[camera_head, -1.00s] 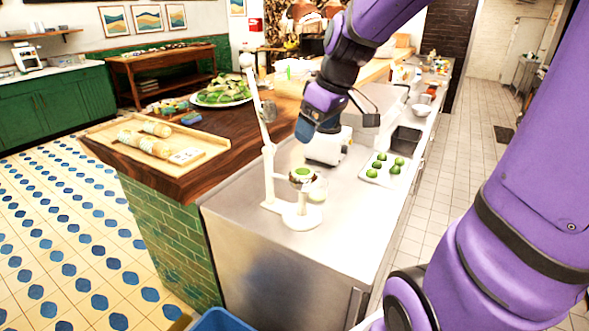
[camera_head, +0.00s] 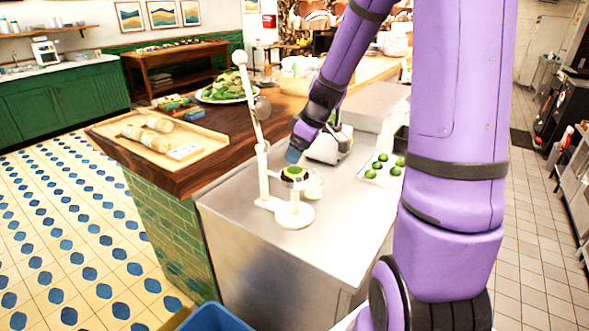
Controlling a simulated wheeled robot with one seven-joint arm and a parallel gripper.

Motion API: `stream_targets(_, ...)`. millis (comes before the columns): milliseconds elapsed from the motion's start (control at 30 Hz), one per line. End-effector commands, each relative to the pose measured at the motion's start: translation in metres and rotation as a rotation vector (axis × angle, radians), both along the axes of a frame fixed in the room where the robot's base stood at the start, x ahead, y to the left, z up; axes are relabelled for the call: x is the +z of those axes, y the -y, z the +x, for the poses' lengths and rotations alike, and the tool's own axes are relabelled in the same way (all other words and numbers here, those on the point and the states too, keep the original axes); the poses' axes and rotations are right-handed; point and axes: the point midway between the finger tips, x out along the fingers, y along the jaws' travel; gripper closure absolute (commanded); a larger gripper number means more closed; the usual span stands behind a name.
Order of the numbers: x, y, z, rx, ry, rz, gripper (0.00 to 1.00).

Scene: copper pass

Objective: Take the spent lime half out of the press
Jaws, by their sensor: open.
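The white citrus press (camera_head: 262,165) stands on the steel counter with its lever raised and tilted. The green lime half (camera_head: 294,171) sits in the press's cup, above the white base (camera_head: 293,213). My gripper (camera_head: 292,155) is just above and behind the lime half in the picture, at the end of my purple arm. Its fingers point down and look apart from the lime. The gap between the fingers is too small to make out clearly. Nothing shows held in it.
A white tray with several whole limes (camera_head: 382,171) lies to the right. A pale glass (camera_head: 314,187) stands beside the press. A wooden tray with rolls (camera_head: 160,138) lies on the wood counter at left. A blue bin (camera_head: 215,318) stands below the counter. The front steel counter is clear.

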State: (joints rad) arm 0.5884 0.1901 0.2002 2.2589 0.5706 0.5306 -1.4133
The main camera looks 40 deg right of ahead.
Motion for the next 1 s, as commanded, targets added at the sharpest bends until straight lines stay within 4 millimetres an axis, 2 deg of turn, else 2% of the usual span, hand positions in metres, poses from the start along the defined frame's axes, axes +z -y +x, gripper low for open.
stream_targets(167, -0.011, 0.000, 0.003, 0.000, -0.001, 0.002, 0.19)
stream_targets(400, -0.042, 0.001, 0.011, 0.001, -0.002, 0.002, 0.19)
stream_targets(500, -0.049, -0.001, 0.014, 0.000, -0.001, 0.002, 0.19)
stream_targets(800, -0.053, -0.002, 0.015, 0.000, 0.000, -0.001, 0.19)
stream_targets(867, -0.053, -0.002, 0.015, 0.000, 0.000, 0.000, 0.31)
stream_targets(967, -0.053, -0.002, 0.015, 0.000, 0.000, 0.000, 0.54)
stream_targets(1000, -0.053, -0.002, 0.015, 0.000, 0.000, 0.000, 0.58)
